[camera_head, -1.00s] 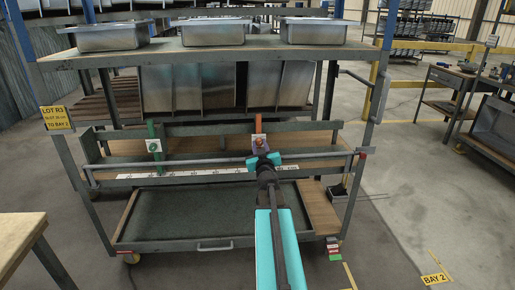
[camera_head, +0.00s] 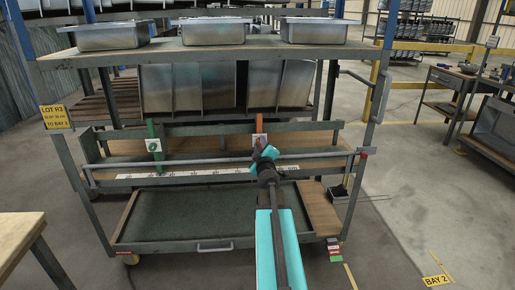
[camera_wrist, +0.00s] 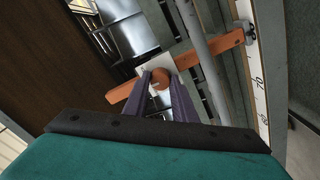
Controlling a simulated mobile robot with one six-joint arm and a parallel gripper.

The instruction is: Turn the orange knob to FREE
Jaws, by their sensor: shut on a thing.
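The orange knob (camera_wrist: 160,79) is round and sits on a white plate (camera_wrist: 178,61) in front of an orange upright. In the wrist view the two purple fingers of my gripper (camera_wrist: 161,76) are closed on the knob from both sides. In the head view my gripper (camera_head: 264,151) is at the orange upright (camera_head: 259,125) on the rack's middle level and hides most of the knob. The plate's markings are too small to read. The orange upright (camera_wrist: 212,52) runs diagonally in the wrist view.
A green upright (camera_head: 150,130) with a green knob (camera_head: 154,145) stands to the left. A grey rail (camera_head: 215,161) and a white ruler strip (camera_head: 190,173) run along the rack's front. Metal basins (camera_head: 212,33) stand on the top shelf.

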